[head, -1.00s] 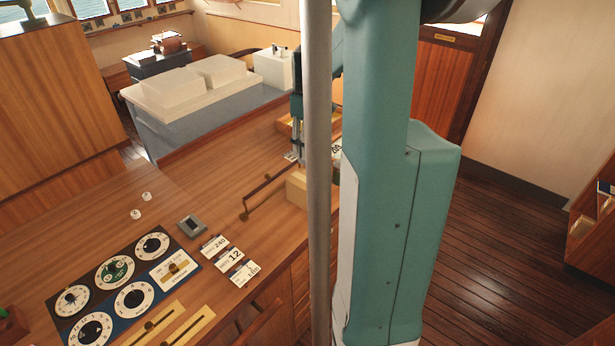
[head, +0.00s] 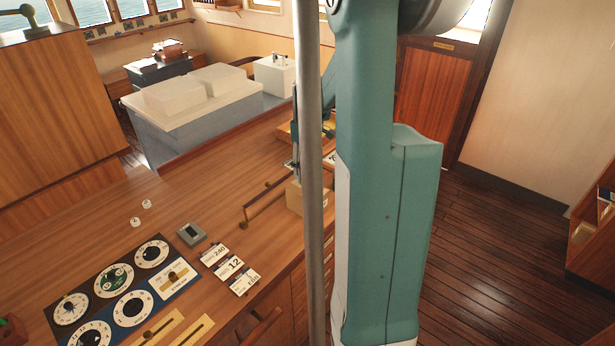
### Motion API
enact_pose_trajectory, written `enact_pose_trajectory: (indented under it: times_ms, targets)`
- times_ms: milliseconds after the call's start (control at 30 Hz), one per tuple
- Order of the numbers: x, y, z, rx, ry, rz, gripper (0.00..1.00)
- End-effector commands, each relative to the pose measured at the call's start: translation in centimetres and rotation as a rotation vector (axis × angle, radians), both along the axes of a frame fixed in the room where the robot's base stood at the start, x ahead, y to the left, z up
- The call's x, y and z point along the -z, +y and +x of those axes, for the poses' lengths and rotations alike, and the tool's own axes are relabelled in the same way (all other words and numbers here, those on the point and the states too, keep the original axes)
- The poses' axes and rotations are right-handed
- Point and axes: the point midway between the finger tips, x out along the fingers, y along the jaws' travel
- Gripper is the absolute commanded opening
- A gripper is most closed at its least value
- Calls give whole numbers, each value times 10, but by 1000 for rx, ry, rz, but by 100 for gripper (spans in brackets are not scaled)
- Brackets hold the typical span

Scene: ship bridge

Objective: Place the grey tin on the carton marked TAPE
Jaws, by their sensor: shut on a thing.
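My gripper (head: 294,168) points down at the desk's right edge, just above a small tan carton (head: 293,197). The grey pole and my arm hide much of the gripper. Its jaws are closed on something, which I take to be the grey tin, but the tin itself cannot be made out. The carton sits on the wooden desk, partly behind the pole. No TAPE marking can be read on its visible side. I cannot tell whether the held thing touches the carton.
A brass rail (head: 265,202) stands on the desk just left of the carton. A shallow yellowish tray (head: 284,131) lies behind the gripper. A grey box (head: 191,234), several number cards (head: 229,267) and a dial panel (head: 110,290) lie nearer.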

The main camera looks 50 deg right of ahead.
Motion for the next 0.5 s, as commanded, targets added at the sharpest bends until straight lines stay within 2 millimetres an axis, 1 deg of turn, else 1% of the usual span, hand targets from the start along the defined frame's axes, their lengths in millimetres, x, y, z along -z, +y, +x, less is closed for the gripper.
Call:
enact_pose_trajectory:
  times_ms: [200, 300, 500]
  targets:
    - [23, 0, 0, 0, 0, 0, 25]
    - [32, 0, 0, 0, 0, 0, 25]
    - [35, 0, 0, 0, 0, 0, 25]
